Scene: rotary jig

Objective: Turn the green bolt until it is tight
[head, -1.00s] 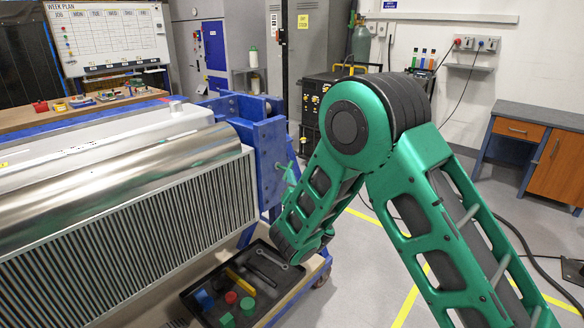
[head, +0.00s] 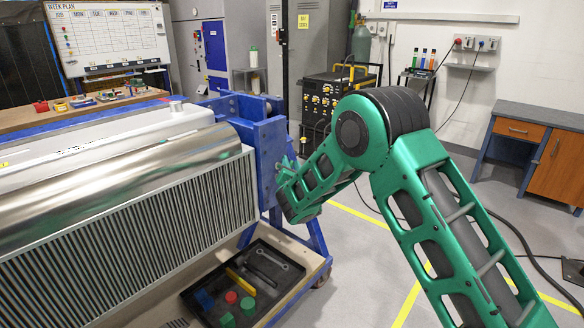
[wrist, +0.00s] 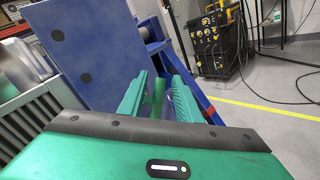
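The green bolt (wrist: 158,88) shows in the wrist view between my two fingers, beside the blue plate. My gripper (wrist: 157,82) is open, with one green finger on each side of the bolt and a gap visible between them. Whether either finger touches the bolt is hard to tell. In the head view my gripper (head: 286,166) is at the right side of the blue end frame (head: 268,150). There the bolt is small and I cannot tell it clearly from the green fingers.
A large ribbed metal cylinder unit (head: 120,200) fills the left. A black tray (head: 290,262) with tools and coloured pieces lies on the lower shelf. A black and yellow machine (head: 335,95) stands behind. The floor at right is open, with yellow lines.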

